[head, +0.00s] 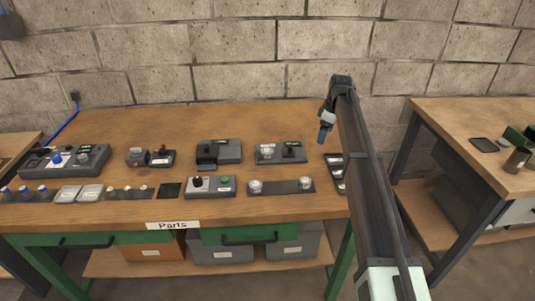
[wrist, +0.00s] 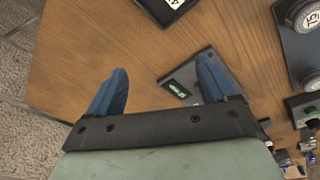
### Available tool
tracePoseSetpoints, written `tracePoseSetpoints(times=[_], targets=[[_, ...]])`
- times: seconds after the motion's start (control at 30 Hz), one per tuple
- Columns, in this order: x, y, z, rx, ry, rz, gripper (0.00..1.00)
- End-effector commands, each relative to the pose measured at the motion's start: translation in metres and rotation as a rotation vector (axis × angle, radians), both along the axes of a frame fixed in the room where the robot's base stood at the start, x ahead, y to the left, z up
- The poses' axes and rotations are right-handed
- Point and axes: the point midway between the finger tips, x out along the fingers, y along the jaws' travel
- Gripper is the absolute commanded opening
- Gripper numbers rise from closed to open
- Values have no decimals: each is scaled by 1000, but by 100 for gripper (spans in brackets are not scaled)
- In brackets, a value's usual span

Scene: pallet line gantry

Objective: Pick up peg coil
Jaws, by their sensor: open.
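I cannot tell for sure which thing is the peg coil; no readable label names it. My gripper (head: 326,132) hangs over the right part of the parts table in the head view. A dark device with a green label (wrist: 182,90) lies beneath, partly hidden behind the right finger. In the head view a grey device with a round pale part and a dark block (head: 280,153) sits left of my gripper.
A dark plate with two round pieces (head: 281,187) lies near the front edge. A dark rack with pale slots (head: 335,172) stands at the right edge. A brick wall (head: 235,50) closes the back.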

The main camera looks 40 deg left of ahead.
Motion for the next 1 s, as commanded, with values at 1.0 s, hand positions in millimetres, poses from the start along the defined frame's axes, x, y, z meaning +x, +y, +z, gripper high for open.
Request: tracePoseSetpoints(times=[1.0], targets=[[-153,151,28,-167,-17,700,85]])
